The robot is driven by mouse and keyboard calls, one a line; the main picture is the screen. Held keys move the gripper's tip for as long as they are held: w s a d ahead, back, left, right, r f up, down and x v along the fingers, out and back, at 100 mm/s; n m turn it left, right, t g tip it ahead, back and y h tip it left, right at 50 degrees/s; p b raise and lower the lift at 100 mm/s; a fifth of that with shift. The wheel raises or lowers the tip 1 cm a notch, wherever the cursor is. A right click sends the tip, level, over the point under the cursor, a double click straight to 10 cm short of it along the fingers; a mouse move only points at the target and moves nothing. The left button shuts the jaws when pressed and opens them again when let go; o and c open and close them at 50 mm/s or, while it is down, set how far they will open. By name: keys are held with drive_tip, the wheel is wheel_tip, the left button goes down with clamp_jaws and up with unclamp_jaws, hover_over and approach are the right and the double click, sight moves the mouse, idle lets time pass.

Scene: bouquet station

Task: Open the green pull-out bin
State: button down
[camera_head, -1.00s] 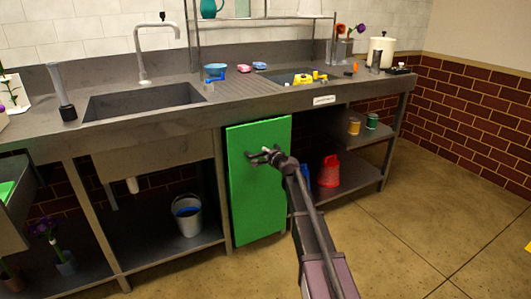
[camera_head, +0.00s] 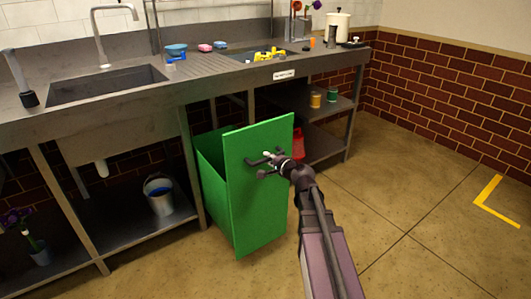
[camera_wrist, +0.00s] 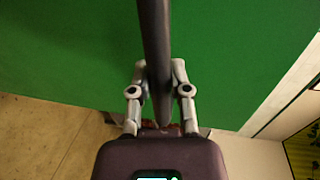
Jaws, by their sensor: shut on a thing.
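The green pull-out bin (camera_head: 262,195) stands out from under the counter, with its front panel forward and its left side wall (camera_head: 212,180) showing. Its dark handle (camera_head: 257,162) is on the upper part of the front panel. My gripper (camera_head: 268,165) is at the handle. In the wrist view, my gripper (camera_wrist: 159,85) has its two fingers on either side of the dark handle bar (camera_wrist: 155,40), shut on it. The green panel (camera_wrist: 70,55) fills the back of that view. The inside of the bin is mostly hidden by the front panel.
The counter (camera_head: 215,95) with a sink (camera_head: 105,84) runs behind the bin. A bucket (camera_head: 159,197) stands on the low shelf at left. A red thing (camera_head: 298,143) is partly hidden behind the bin. Floor (camera_head: 400,190) is clear at right.

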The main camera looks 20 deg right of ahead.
drive_tip(key=shift+s+d, duration=0.2)
drive_tip(key=shift+s, duration=1)
drive_tip(key=c, duration=0.6)
unclamp_jaws()
drive_tip(key=shift+s, duration=0.1)
drive_tip(key=shift+o, duration=0.2)
drive_tip(key=shift+d, duration=0.1)
